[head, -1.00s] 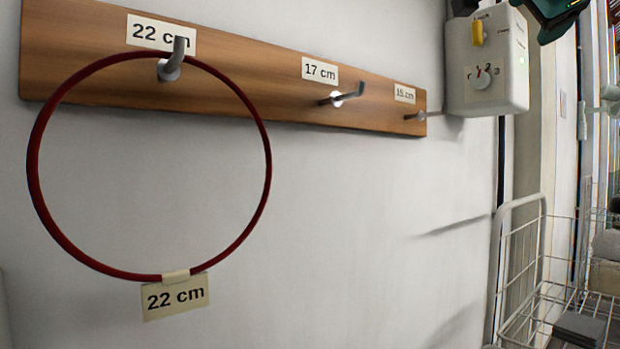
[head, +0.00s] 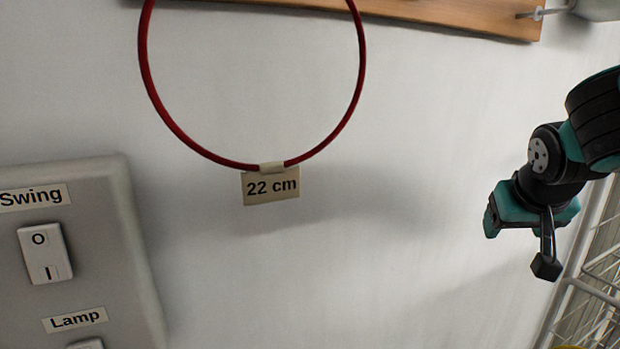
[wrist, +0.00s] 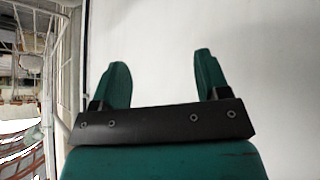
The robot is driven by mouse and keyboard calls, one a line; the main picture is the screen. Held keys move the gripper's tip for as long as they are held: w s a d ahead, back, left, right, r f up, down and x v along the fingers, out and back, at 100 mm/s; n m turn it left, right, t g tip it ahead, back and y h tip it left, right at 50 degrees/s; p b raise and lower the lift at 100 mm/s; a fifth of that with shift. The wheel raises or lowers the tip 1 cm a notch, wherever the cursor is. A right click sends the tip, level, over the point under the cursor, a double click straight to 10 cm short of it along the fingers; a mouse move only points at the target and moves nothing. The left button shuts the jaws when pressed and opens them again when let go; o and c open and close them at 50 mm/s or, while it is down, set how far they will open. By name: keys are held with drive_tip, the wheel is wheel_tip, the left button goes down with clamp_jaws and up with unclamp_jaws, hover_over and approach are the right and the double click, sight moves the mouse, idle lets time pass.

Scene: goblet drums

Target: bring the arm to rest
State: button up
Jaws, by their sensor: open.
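My arm reaches down from the right edge of the head view, and my gripper (head: 518,208) hangs at its end in front of the white wall. In the wrist view my gripper (wrist: 161,66) has its two teal fingers spread apart with nothing between them, only bare wall beyond. In the head view my gripper is well to the right of the red ring and apart from it. The fingers are small and partly hidden there.
A red ring (head: 363,65) with a "22 cm" tag (head: 270,186) hangs below a wooden board (head: 455,16). A grey switch panel (head: 110,240) is at lower left. A white wire rack (head: 600,268) stands at right, close to my gripper. The wall between ring and gripper is clear.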

drive_tip(key=s+a+f+n+g+y, duration=0.2)
drive_tip(key=s+a+f+g+y, duration=0.15)
drive_tip(key=s+f, duration=0.8)
drive_tip(key=s+a+r+n+g+y+p, duration=0.3)
drive_tip(key=s+a+r+n+p, duration=0.4)
drive_tip(key=s+a+r, duration=0.3)
drive_tip(key=a+r, duration=0.4)
drive_tip(key=r, duration=0.1)
drive_tip(key=shift+s+a, duration=0.15)
drive_tip(key=shift+a, duration=0.15)
drive_tip(key=shift+y, duration=0.25)
